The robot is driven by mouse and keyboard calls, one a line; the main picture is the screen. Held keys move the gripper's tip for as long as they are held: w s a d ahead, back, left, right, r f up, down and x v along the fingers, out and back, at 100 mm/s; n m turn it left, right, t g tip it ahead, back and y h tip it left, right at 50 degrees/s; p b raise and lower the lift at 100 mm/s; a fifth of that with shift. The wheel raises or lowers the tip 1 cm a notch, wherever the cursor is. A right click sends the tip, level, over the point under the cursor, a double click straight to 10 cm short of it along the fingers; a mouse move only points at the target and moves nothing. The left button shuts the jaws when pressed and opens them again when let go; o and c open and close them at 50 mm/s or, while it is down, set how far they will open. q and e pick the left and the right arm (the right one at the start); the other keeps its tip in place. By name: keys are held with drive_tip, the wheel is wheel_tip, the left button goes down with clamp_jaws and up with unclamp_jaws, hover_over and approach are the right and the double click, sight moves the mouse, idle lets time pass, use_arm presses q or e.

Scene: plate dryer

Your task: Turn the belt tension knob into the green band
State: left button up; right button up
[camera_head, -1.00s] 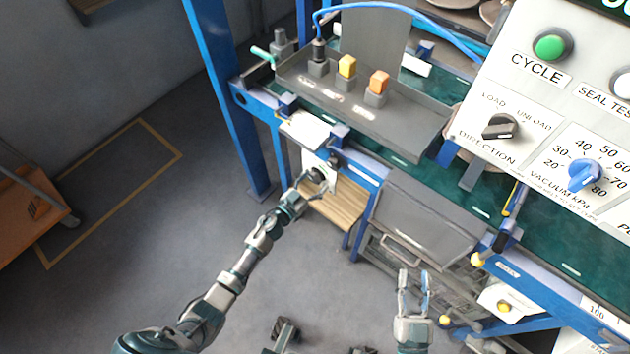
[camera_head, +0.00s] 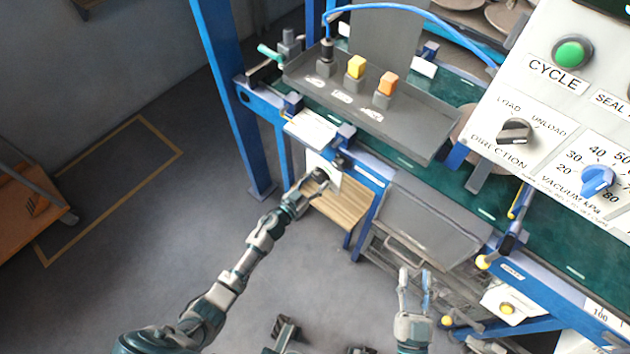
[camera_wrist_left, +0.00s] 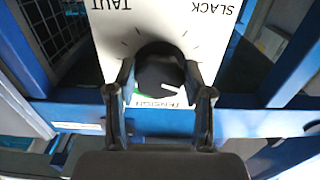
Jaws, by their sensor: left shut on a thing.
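The black belt tension knob (camera_wrist_left: 158,70) sits on a white plate (camera_wrist_left: 112,30) marked TAUT and SLACK, upside down in the left wrist view. A white pointer line on the knob points to the lower right. Some green of the band (camera_wrist_left: 137,88) shows at the knob's lower edge; the rest is hidden, so I cannot tell whether the pointer lies within it. My left gripper (camera_wrist_left: 160,82) is shut on the knob, one finger on each side. In the head view the left gripper (camera_head: 313,183) meets the plate on the bench front. My right gripper (camera_head: 414,280) is open and empty.
A grey tray (camera_head: 430,143) with coloured blocks stands above the knob. A control panel (camera_head: 540,95) with a green button and dials is at the upper right. A grey bin (camera_head: 430,220) hangs right of the left gripper. Open floor (camera_head: 130,240) lies to the left.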

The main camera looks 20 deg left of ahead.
use_arm(q)
drive_tip(key=shift+w+r, duration=0.1)
drive_tip(key=shift+r, duration=0.15)
use_arm(e)
drive_tip(key=shift+d, duration=0.25)
use_arm(q)
drive_tip(key=shift+a+m, duration=0.1)
drive_tip(key=shift+m, duration=0.2)
use_arm(e)
drive_tip(key=shift+a, duration=0.1)
use_arm(q)
drive_tip(key=m, duration=1.4)
drive_tip(key=shift+m+b, duration=0.4)
drive_tip(key=shift+m, duration=0.7)
drive_tip(key=shift+f+m, duration=0.1)
drive_tip(key=shift+m, duration=0.7)
use_arm(e)
drive_tip(key=shift+s+r+t, duration=0.25)
drive_tip(key=shift+r+t, duration=0.3)
drive_tip(key=shift+r, duration=0.1)
drive_tip(key=shift+s+r+t, duration=0.2)
drive_tip(key=shift+r+t, duration=0.35)
drive_tip(key=shift+r, duration=0.1)
